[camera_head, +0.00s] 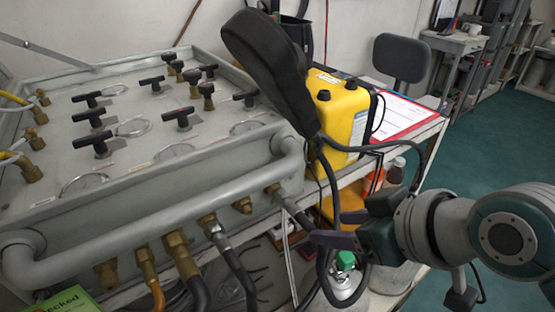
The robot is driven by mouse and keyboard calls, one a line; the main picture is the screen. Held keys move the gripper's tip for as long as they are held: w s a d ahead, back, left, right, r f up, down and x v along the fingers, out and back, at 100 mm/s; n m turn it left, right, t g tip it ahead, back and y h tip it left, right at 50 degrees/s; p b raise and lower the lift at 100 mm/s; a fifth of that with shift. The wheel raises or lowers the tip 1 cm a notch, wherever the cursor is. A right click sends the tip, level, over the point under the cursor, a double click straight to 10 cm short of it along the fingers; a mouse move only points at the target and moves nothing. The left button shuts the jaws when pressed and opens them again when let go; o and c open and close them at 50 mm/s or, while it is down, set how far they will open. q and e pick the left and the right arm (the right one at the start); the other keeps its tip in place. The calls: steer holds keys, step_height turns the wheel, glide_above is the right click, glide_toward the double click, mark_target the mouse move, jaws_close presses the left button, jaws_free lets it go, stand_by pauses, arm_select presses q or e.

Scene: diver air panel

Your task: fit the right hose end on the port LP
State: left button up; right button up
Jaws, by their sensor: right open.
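Brass ports line the front of the grey air panel (120,236); I cannot read which is LP. A grey-black hose end (287,203) is at the rightmost brass port (272,188), lined up with it and apparently touching; I cannot tell if it is fully seated. Its hose runs down and right to my right gripper (322,228). The right gripper's dark fingers are apart, close beside or around this hose, below the panel's right corner. The exact gap is partly hidden. My left gripper is not in view.
Other hoses (237,270) hang from neighbouring ports. Two ports (243,205) (105,275) show no hose. A pipe rail (150,222) runs along the front. A black padded object (268,70) and a yellow case (342,115) stand behind. Green floor (480,150) is open at right.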

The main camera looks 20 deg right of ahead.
mark_target(312, 226)
steer(key=b+x, duration=0.1)
steer(key=x, duration=0.4)
steer(key=shift+w+a+f, duration=0.1)
steer(key=shift+w, duration=0.05)
jaws_close()
stand_by(0.6)
